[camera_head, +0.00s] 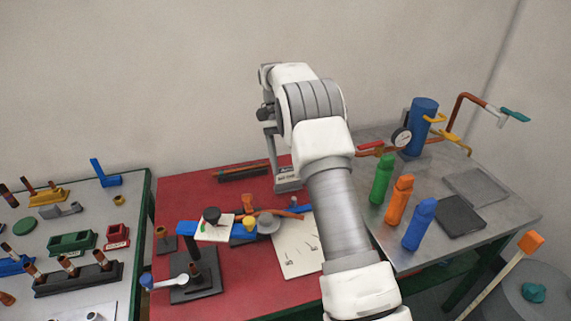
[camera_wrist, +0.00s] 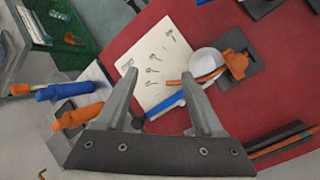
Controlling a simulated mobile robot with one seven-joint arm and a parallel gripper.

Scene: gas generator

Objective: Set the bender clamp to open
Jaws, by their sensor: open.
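The bender stands on the red table. In the head view I see its grey wheel (camera_head: 268,223), an orange piece (camera_head: 248,203) that looks like the clamp, and a blue bar (camera_head: 296,211). In the wrist view the pale wheel (camera_wrist: 208,62) and the orange clamp piece (camera_wrist: 236,63) are right of my gripper's fingers, with the blue bar (camera_wrist: 166,105) between the fingers in the picture. My gripper (camera_wrist: 159,74) is open and empty, above the table and apart from the bender. In the head view my arm hides its fingers. I cannot tell the clamp's exact setting.
A white instruction sheet (camera_head: 298,247) lies beside the bender. Green (camera_head: 382,179), orange (camera_head: 398,200) and blue (camera_head: 419,224) bottles stand on the grey table to the right. A blue cylinder (camera_head: 421,126) with a gauge is behind them. Rods (camera_head: 238,168) lie at the red table's back.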

